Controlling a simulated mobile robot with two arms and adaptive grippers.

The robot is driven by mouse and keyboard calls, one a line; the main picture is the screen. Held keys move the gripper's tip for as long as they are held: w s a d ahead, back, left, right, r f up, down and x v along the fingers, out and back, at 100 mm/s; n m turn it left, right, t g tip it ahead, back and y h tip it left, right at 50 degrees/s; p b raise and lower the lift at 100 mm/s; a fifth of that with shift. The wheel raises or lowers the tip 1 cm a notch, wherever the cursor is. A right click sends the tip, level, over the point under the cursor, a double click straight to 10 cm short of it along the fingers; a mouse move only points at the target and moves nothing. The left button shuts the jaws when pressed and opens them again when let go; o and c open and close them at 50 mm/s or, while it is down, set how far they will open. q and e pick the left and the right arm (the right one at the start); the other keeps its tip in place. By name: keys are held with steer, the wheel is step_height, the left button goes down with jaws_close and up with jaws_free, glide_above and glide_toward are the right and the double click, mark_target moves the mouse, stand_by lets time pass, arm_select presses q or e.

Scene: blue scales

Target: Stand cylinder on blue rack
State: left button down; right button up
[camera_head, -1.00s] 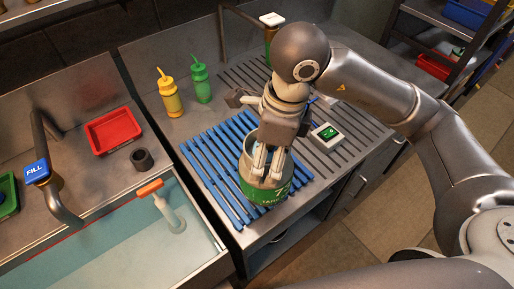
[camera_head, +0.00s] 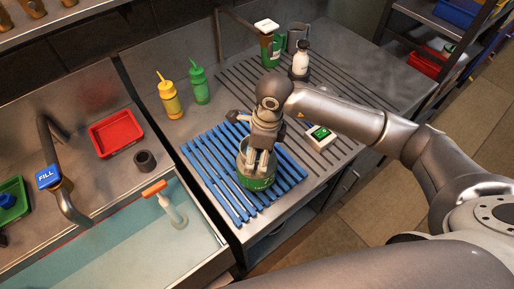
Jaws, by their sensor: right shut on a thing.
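The cylinder (camera_head: 257,181) is an open metal can with a green label. It is upright over the slats of the blue rack (camera_head: 221,198). I cannot tell whether its base touches the slats or is slightly above them. My right gripper (camera_head: 259,162) comes from above and is shut on the cylinder, with its fingers at the rim. The gripper and arm hide part of the can's opening and the rack behind it. My left gripper is not in view.
A small white device with a green screen (camera_head: 320,137) stands right of the rack. Yellow (camera_head: 171,98) and green (camera_head: 199,84) bottles stand behind it. A water-filled sink (camera_head: 130,235) lies to the left.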

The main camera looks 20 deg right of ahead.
steer(key=shift+f, duration=0.15)
steer(key=o, duration=1.9)
steer(key=shift+r+b, duration=0.3)
steer(key=shift+r, duration=0.15)
steer(key=r+b, duration=0.1)
steer(key=r, duration=0.2)
steer(key=d+r+b, duration=0.1)
steer(key=r, duration=0.3)
steer(key=r+b, duration=0.1)
steer(key=r, duration=0.2)
steer(key=shift+s+d+r+b, duration=0.2)
steer(key=shift+s+d+b, duration=0.05)
steer(key=shift+s+b, duration=0.15)
steer(key=shift+r, duration=0.45)
